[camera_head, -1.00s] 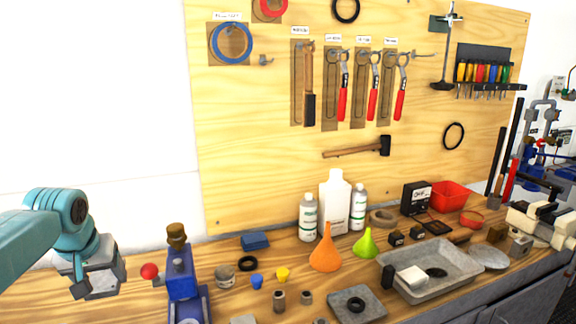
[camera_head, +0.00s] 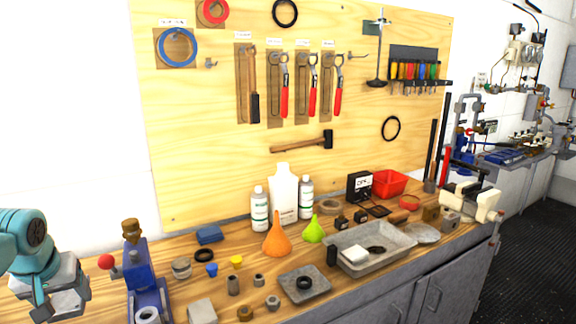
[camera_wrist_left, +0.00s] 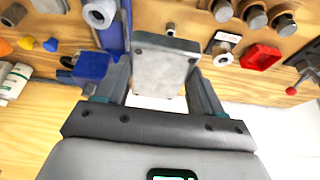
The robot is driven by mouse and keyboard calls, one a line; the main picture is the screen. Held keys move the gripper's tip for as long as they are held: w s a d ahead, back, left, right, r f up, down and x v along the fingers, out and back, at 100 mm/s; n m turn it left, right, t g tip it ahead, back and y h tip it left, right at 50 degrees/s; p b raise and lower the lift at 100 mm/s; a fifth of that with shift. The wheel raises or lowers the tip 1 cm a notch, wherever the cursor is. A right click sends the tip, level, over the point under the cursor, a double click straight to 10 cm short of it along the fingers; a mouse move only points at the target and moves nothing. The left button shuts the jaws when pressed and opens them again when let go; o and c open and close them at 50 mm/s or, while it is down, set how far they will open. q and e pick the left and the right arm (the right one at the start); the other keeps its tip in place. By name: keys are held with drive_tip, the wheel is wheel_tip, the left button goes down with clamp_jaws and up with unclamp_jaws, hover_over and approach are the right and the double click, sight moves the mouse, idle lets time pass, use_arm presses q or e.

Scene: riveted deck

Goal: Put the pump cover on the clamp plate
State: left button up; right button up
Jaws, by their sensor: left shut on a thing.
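My left gripper (camera_wrist_left: 158,88) is shut on a flat grey metal plate with small holes near its corners, which I take to be the pump cover (camera_wrist_left: 165,62). The fingers press on its two sides in the left wrist view. In the head view my left gripper (camera_head: 50,290) is at the lower left, beside the blue press; the held piece cannot be told apart from the gripper there. A square grey plate with a black ring on it, perhaps the clamp plate (camera_head: 318,290), lies on the bench front, well right of the gripper. My right gripper is not in view.
The blue press (camera_head: 146,275) with a red knob stands just right of my left gripper. A grey tray (camera_head: 400,240), an orange funnel (camera_head: 277,240), a green funnel (camera_head: 313,231) and white bottles (camera_head: 284,195) stand farther right. Small parts crowd the bench front.

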use_arm(q)
drive_tip(key=d+f+m, duration=0.2)
drive_tip(key=d+f, duration=0.2)
drive_tip(key=d, duration=0.4)
drive_tip(key=w+d+f+m+h, duration=0.1)
drive_tip(key=d+f+m, duration=0.1)
drive_tip(key=d+f, duration=0.3)
drive_tip(key=w+d+f+m+h, duration=0.1)
drive_tip(key=d+f, duration=0.4)
drive_tip(key=d, duration=0.8)
drive_tip(key=shift+f+m+t, duration=0.25)
drive_tip(key=shift+m+t, duration=0.05)
drive_tip(key=shift+m, duration=0.1)
drive_tip(key=shift+a+r, duration=0.1)
